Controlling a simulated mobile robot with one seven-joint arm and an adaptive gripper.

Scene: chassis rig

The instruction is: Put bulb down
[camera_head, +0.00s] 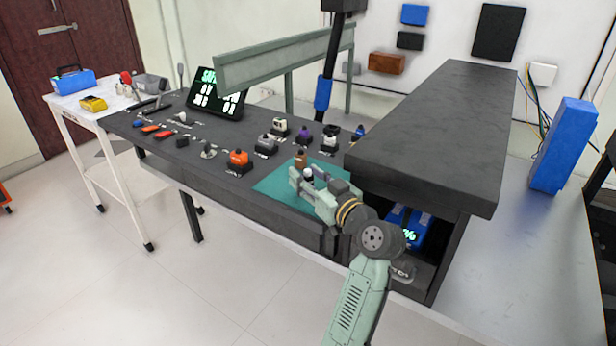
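My gripper (308,175) is over the teal mat (275,186) at the front right of the dark workbench, beside the thick grey slab. A small pale, rounded thing with a darker lower part, which looks like the bulb (308,172), shows between the fingers. It is too small to tell whether the fingers touch it or whether it rests on the mat. A brown bottle-like thing (300,160) stands just behind the gripper. My arm hides the right part of the mat.
An orange device (238,159) stands left of the mat. Several small devices on dark bases, one purple-topped (304,134), line the bench behind it. The thick grey slab (430,120) rises close on the right. A lit display (217,93) and a green beam (285,58) stand at the back.

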